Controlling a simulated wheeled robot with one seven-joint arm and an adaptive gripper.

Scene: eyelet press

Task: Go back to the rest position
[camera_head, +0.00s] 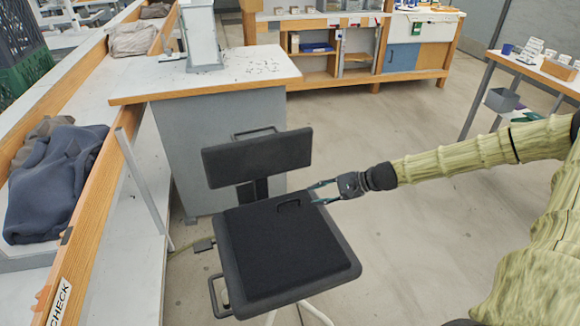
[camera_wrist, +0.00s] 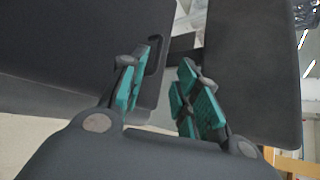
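My gripper (camera_head: 322,192) is at the end of my arm, which reaches in from the right in the head view. It hovers near the chair's backrest and seat. In the wrist view my gripper (camera_wrist: 160,92) shows two teal-padded fingers with a gap between them, and nothing is held. A black chair (camera_head: 290,250) stands below and to the left of my gripper. Its seat and backrest fill much of the wrist view. I cannot tell whether the fingers touch the chair.
A white-topped workbench (camera_head: 240,72) with an eyelet press (camera_head: 202,38) stands behind the chair. A wooden-edged counter with dark cloth (camera_head: 58,180) runs along the left. A shelf unit (camera_head: 340,50) is at the back, and a table (camera_head: 540,72) at right. Open floor (camera_head: 410,240) lies right of the chair.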

